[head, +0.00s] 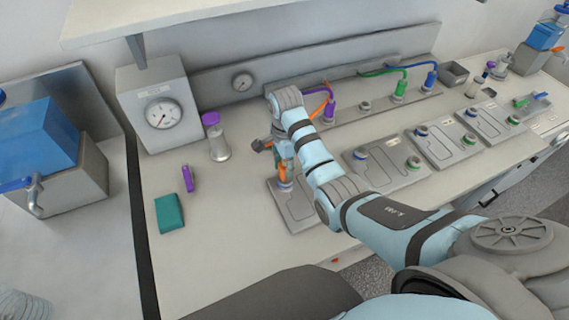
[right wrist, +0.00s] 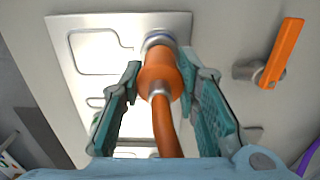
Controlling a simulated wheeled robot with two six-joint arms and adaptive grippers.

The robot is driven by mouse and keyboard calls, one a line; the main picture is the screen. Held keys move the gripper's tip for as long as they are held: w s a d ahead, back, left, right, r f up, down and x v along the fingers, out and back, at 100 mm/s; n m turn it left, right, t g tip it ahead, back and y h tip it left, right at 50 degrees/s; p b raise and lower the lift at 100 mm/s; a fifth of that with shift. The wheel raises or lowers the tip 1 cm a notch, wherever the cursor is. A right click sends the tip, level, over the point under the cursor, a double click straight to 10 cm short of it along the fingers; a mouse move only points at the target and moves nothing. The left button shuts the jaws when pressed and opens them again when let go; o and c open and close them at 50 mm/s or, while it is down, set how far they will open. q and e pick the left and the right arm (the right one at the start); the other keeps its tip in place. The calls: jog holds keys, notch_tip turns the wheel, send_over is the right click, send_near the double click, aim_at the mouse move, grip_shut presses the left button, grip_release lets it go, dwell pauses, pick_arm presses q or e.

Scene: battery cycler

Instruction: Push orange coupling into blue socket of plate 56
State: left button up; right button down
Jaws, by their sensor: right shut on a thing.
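My right gripper (head: 284,172) is over the nearest-left grey plate (head: 296,214), pointing down. In the right wrist view its teal fingers (right wrist: 160,75) stand on both sides of the orange coupling (right wrist: 158,82) and are shut on it. The orange hose (right wrist: 167,135) runs from the coupling toward the camera. The coupling's front end meets the blue-ringed socket (right wrist: 158,39) on the plate (right wrist: 75,20) and is in line with it. How deep it sits is hidden. The coupling also shows small in the head view (head: 284,181). The plate's number is not legible. My left gripper is out of view.
An orange lever (right wrist: 285,52) stands beside the plate. Further plates (head: 385,168) with blue and green sockets lie to the right. A purple-capped cylinder (head: 217,143), a purple piece (head: 188,178) and a teal block (head: 169,213) stand left, with clear bench between.

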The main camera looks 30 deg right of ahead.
jog(key=shift+f, duration=0.55)
dwell(0.4)
jog(key=c, duration=0.7)
grip_release()
jog(key=shift+c, duration=0.2)
